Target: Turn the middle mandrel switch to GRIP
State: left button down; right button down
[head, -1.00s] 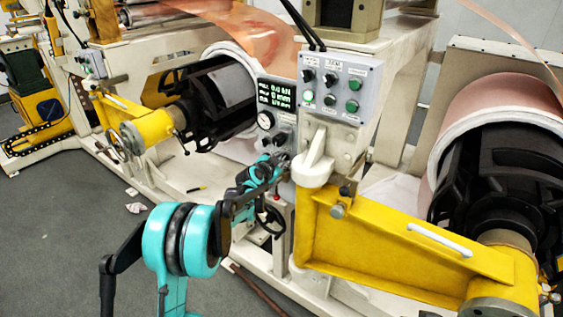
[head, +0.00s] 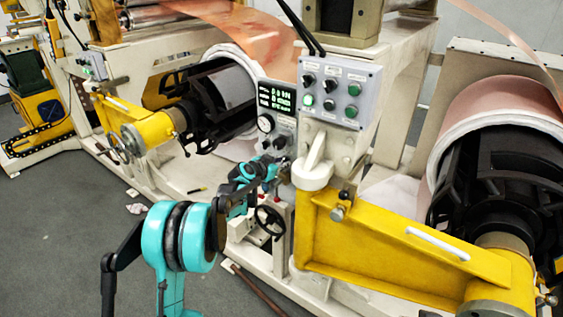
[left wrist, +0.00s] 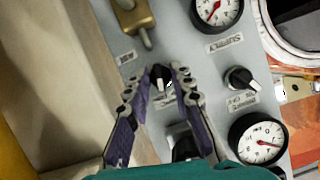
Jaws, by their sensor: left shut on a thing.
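The middle mandrel switch (left wrist: 161,74) is a small black knob with a light pointer mark on a grey panel, seen in the left wrist view. My left gripper (left wrist: 167,77) has its purple-padded fingers on either side of the knob and is shut on it. The label below the knob is partly hidden by the fingers, so its words cannot be read. In the head view, my left gripper (head: 281,166) is at the lower part of the grey gauge panel (head: 283,124), where the switch itself is hard to make out. My right gripper is not in view.
Beside the switch are another black knob (left wrist: 239,79), a pressure gauge (left wrist: 258,139) and a brass valve (left wrist: 134,18). A button box (head: 340,88) sits above right of my gripper. A yellow arm (head: 390,245) stands right, and a black handwheel (head: 268,221) is below. Floor at left is mostly clear.

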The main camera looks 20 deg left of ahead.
pick_arm(q)
jog(key=n+h, duration=0.2)
jog(key=n, duration=0.1)
jog(key=shift+a+g+p, duration=0.2)
jog(key=shift+g+p, duration=0.15)
jog(key=shift+g, duration=0.05)
jog(key=shift+w+n+h, duration=0.1)
jog(key=shift+n+h, duration=0.7)
jog(key=shift+n, duration=0.3)
jog(key=c, duration=1.7)
grip_release()
jog(key=shift+a, duration=0.1)
jog(key=v, duration=1.2)
jog(key=shift+w+a, duration=0.1)
